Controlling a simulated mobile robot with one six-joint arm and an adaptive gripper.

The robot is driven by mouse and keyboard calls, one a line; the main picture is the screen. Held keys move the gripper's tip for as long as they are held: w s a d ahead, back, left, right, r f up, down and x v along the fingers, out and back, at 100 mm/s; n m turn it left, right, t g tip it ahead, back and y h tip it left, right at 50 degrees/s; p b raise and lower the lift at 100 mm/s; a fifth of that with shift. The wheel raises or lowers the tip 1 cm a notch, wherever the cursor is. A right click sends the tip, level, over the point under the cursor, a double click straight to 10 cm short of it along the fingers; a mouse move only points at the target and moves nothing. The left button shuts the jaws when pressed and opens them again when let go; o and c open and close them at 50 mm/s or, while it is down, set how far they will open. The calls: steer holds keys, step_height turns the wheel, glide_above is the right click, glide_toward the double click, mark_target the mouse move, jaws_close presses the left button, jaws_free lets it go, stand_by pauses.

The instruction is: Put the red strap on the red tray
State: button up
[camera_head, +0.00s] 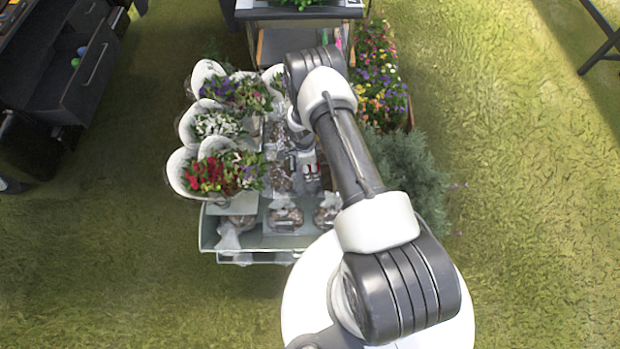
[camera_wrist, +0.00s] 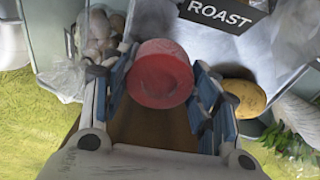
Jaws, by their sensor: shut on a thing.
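The red strap (camera_wrist: 160,76) shows in the wrist view as a thick, round red roll. My gripper (camera_wrist: 163,82) is shut on it, with one blue-padded finger on each side. I cannot make out the red tray in either view.
A pale display stand (camera_head: 208,232) holds several wrapped bouquets (camera_head: 215,175) and bagged goods (camera_head: 285,217). A dark ROAST sign (camera_wrist: 222,12) is beyond the roll. A green bush (camera_head: 415,175) stands to the right. Grass around is open.

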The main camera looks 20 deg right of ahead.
mark_target(312, 183)
step_height(312, 183, down, 10)
steer(key=b, duration=0.3)
steer(key=shift+f, duration=0.2)
steer(key=o, duration=1.2)
steer(key=shift+r, duration=0.15)
